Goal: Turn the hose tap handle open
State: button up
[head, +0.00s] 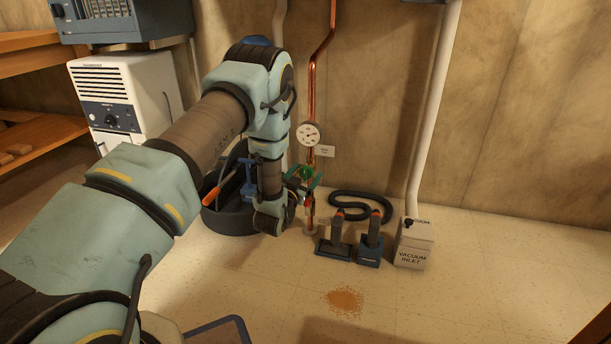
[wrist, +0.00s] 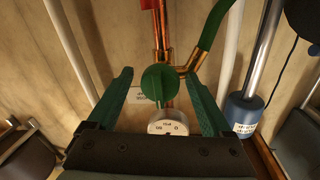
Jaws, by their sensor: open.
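The hose tap's green handle (wrist: 159,82) shows in the wrist view as a rounded green paddle in front of a copper pipe (wrist: 166,32). A green hose (wrist: 213,25) leaves the copper branch beside it. My gripper (wrist: 160,71) is open, with one green finger on each side of the handle and a visible gap on both sides. I see no contact. In the head view my gripper (head: 304,185) is at the tap on the copper pipe (head: 312,85), below the round gauge (head: 308,134). The handle is small and partly hidden there.
A dark tub (head: 226,218) stands behind my arm at the pipe's left. Two floor nozzles (head: 334,246), a coiled black hose (head: 362,204) and a vacuum inlet box (head: 413,247) stand right of the pipe. Brown debris (head: 345,301) lies on otherwise open floor in front.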

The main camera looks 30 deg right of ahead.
jog(key=shift+c, duration=0.3)
grip_shut()
jog(key=shift+s, duration=0.1)
